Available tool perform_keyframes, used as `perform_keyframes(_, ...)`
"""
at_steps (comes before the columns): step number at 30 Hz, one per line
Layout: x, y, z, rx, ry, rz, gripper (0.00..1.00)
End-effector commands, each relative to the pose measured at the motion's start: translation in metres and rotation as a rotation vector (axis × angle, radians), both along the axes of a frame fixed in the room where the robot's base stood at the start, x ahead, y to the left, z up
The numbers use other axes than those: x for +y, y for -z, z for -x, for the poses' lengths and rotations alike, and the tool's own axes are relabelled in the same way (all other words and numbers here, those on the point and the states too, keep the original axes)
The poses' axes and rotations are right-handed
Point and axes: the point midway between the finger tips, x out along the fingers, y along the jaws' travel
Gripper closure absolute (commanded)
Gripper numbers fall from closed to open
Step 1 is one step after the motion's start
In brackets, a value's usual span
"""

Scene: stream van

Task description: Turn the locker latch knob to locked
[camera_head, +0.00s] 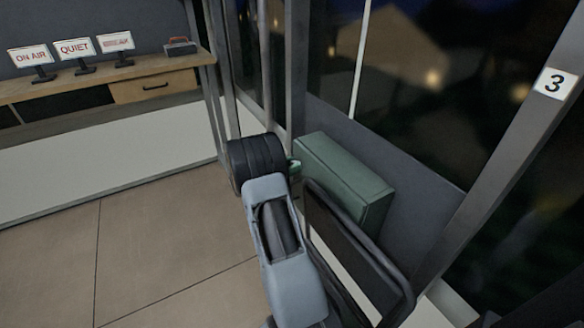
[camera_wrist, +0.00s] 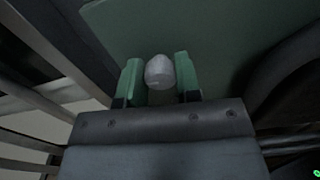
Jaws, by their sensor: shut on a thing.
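The locker (camera_head: 345,170) is a green box by the window wall. Its green face also fills the upper part of the wrist view (camera_wrist: 220,35). The latch knob (camera_wrist: 159,72) is a light grey rounded knob in front of that face. My gripper (camera_wrist: 160,80) has its two green fingers on either side of the knob and is shut on it. In the head view my gripper (camera_head: 294,165) is at the locker's left end, mostly hidden behind my wrist. The knob is hidden there, and I cannot tell its turn position or any locked mark.
A dark-framed chair or panel (camera_head: 350,245) stands close to the right of my arm, in front of the locker. A wooden counter (camera_head: 120,75) with several small signs is at the back left. The tiled floor (camera_head: 150,240) at left is clear.

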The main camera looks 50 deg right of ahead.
Motion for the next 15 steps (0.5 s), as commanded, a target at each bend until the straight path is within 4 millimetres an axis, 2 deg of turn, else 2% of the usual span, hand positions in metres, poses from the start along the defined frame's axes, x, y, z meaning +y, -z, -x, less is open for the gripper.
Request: perform_keyframes(15,0.0004,0.0056,0.0013,-0.448,0.0,0.143,0.93)
